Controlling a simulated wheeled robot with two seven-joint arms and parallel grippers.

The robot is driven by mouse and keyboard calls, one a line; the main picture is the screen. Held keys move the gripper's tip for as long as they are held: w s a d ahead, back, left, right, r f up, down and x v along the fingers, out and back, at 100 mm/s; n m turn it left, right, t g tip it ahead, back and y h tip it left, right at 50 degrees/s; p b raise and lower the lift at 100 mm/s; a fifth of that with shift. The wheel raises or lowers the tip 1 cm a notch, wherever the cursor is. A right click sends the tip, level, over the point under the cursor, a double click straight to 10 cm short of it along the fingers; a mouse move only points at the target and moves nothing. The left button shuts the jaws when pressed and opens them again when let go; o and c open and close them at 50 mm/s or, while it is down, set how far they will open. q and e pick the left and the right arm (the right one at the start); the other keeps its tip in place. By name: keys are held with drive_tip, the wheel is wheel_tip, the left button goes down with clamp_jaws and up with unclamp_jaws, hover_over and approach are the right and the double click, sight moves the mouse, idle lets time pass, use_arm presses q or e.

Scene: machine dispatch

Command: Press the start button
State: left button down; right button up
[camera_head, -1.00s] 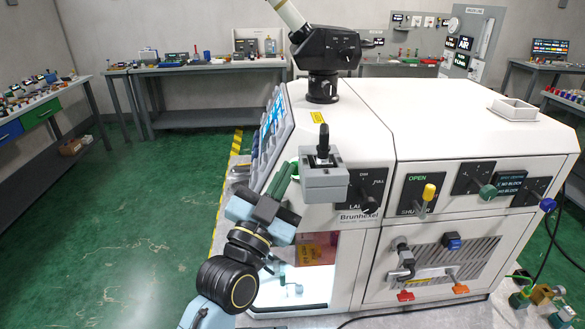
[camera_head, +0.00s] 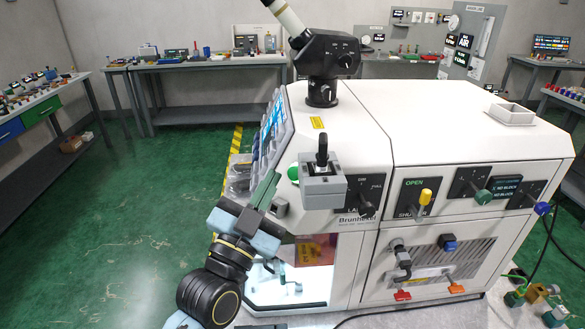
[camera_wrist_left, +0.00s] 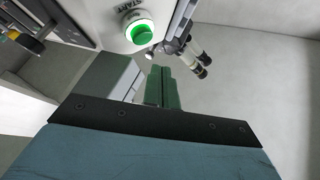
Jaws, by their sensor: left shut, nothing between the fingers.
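The green start button (camera_wrist_left: 144,36) sits in a white ring under a START label in the left wrist view. It also shows in the head view as a green dome (camera_head: 293,173) on the white machine's left front edge, left of the grey joystick box. My left gripper (camera_head: 270,180) is shut and empty, with its green fingers pointing up beside the panel. In the left wrist view its fingertips (camera_wrist_left: 165,72) lie a little below and right of the button, with a visible gap. The right gripper is not in view.
The joystick box (camera_head: 322,188) juts out just right of the button. The white machine (camera_head: 440,120) fills the right side. Its control panel screens (camera_head: 272,125) line the left face. Green floor (camera_head: 150,200) at left is open.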

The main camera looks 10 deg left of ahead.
use_arm(q)
drive_tip(key=shift+s+a+r+p, duration=0.25)
drive_tip(key=shift+s+a+p, duration=0.05)
drive_tip(key=shift+s, duration=0.3)
drive_tip(key=shift+s+a+r+p, duration=0.2)
drive_tip(key=shift+s+a+p, duration=0.1)
drive_tip(key=shift+s, duration=0.25)
